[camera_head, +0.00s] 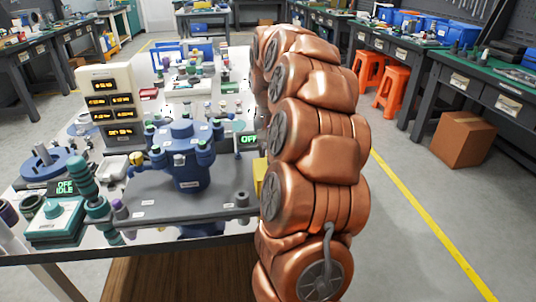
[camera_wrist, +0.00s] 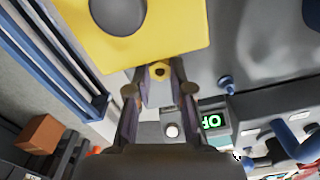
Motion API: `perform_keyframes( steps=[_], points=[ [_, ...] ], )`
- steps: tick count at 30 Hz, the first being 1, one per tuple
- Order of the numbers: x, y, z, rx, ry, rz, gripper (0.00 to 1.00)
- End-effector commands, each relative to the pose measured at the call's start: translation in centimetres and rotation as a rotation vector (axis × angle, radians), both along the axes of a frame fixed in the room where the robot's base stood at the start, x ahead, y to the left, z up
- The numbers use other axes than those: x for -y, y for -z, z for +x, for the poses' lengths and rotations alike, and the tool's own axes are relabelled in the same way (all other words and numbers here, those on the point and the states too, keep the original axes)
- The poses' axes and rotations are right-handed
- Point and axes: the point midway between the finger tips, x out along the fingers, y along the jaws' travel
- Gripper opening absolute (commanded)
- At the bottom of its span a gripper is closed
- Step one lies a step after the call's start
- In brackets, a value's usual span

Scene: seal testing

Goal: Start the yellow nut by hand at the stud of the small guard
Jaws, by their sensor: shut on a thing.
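A large yellow plate with a round grey opening, which looks like the small guard (camera_wrist: 185,35), lies just beyond the fingertips. I cannot make out the stud. In the head view a yellow part (camera_head: 260,177) shows at the grey plate's right end, mostly hidden by my copper arm, which also hides my gripper.
A blue valve body (camera_head: 185,155) stands on the grey plate (camera_head: 150,205) on the crowded bench. A display reading OFF (camera_head: 249,139) is close to my arm; it also shows in the wrist view (camera_wrist: 212,121). A small blue fitting (camera_wrist: 227,84) sits right of the fingers.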

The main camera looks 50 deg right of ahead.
Motion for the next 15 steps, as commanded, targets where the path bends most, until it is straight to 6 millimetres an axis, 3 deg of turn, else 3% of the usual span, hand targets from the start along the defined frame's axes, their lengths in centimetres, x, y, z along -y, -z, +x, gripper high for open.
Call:
perform_keyframes(
  steps=[6,7,15],
  points=[
    [0.01,0.33,-0.11,-0.004,0.084,0.002,0.00],
    [-0.01,0.24,-0.10,-0.004,0.084,0.003,0.23],
    [-0.01,0.10,-0.06,-0.003,0.081,0.002,0.50]
  ],
)
